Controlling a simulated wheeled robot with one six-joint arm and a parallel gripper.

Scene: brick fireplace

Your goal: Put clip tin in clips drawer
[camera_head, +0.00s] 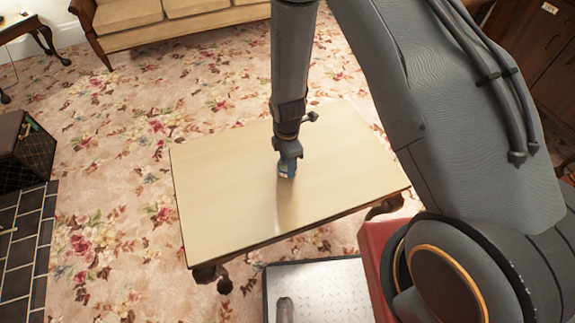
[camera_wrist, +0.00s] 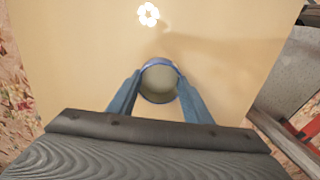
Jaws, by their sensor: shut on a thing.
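A small round tin (camera_wrist: 158,82) with a blue-grey rim and a dull grey-green top is between the two blue fingers of my gripper (camera_wrist: 158,98) in the wrist view. My gripper is shut on it. In the head view my gripper (camera_head: 287,170) points down over the middle of the pale table (camera_head: 220,195), and the tin is mostly hidden there. I cannot tell whether the tin touches the table top. I cannot make out a clips drawer; a dark wooden cabinet (camera_head: 535,45) with a small white label stands at the upper right.
The table top is otherwise bare, apart from a white flower-shaped spot (camera_wrist: 148,14) in the wrist view. A sofa (camera_head: 180,15) stands at the back. A dark mesh box (camera_head: 27,150) and black tiles (camera_head: 22,240) lie left. Floral carpet (camera_head: 110,120) between them is clear.

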